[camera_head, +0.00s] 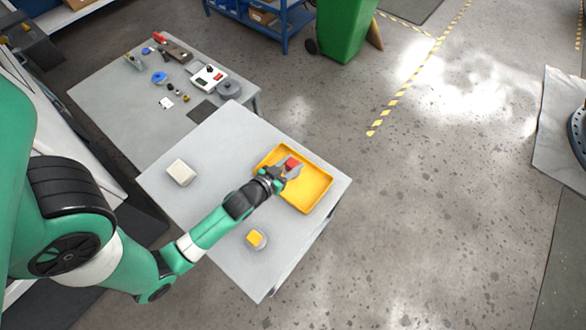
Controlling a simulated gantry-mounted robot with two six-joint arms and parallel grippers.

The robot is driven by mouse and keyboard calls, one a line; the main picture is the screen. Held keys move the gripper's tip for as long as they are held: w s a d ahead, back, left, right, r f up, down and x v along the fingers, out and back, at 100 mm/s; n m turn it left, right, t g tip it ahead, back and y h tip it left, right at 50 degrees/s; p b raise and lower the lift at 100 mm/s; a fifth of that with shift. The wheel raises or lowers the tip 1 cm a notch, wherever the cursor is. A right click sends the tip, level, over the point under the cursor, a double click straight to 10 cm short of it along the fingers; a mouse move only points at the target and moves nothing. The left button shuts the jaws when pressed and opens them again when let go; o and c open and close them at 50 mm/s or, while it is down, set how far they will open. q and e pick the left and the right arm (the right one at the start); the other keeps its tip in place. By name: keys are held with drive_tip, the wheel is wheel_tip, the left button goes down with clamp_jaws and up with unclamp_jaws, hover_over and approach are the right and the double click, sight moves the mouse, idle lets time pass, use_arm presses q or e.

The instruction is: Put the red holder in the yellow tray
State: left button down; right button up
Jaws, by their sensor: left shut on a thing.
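The red holder (291,164) is a small red block between the fingers of my left gripper (289,169). The gripper is shut on it, over the upper left part of the yellow tray (312,203). I cannot tell whether the holder touches the tray floor or hangs just above it. The tray is a shallow rectangular tray with a raised rim, at the right of the near grey table. Its left edge is partly hidden by my left gripper and wrist. My right gripper does not show.
The grey table (216,150) also bears a whitish block (180,172) and a yellow piece on a round base (256,239). A second table (120,92) behind holds tools and small parts. A green bin (343,28) stands at the back.

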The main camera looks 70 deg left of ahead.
use_arm(q)
drive_tip(key=shift+w+a+f+b, duration=0.15)
drive_tip(key=shift+f+b, duration=0.25)
drive_tip(key=shift+f, duration=0.45)
drive_tip(key=shift+w+d+f+b, duration=0.15)
drive_tip(key=shift+f+b, duration=0.25)
drive_tip(key=shift+f, duration=0.4)
drive_tip(key=shift+a, duration=0.1)
drive_tip(key=shift+f, duration=0.2)
drive_tip(key=shift+c, duration=2.2)
unclamp_jaws()
drive_tip(key=shift+f, duration=0.1)
